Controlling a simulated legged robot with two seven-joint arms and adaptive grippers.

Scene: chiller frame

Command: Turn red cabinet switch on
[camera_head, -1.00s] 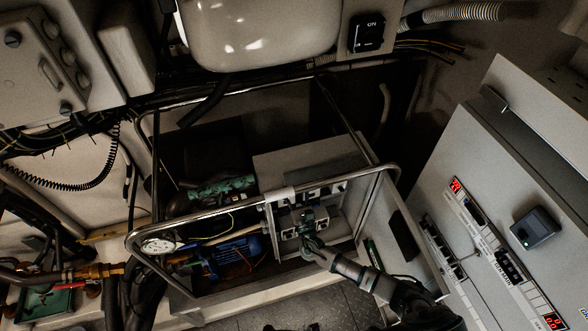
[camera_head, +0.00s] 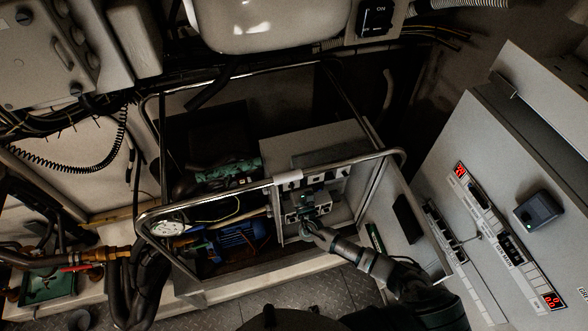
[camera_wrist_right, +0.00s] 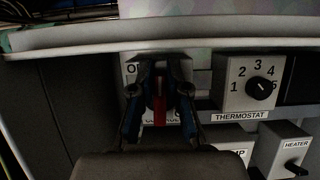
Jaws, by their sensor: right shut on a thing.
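The red cabinet switch (camera_wrist_right: 159,112) is on a light panel at the upper middle of the right wrist view, with its label partly covered. My right gripper (camera_wrist_right: 158,90) has one finger on each side of the switch and is shut on it. In the head view my right gripper (camera_head: 308,216) reaches into the open cabinet (camera_head: 315,145) from the lower right and hides the switch. My left gripper is not in view.
A thermostat dial (camera_wrist_right: 260,90) sits right of the switch, with a heater switch (camera_wrist_right: 293,168) below it. A metal rail (camera_head: 230,192) frames the cabinet front. The open door (camera_head: 400,220) stands close beside my right arm.

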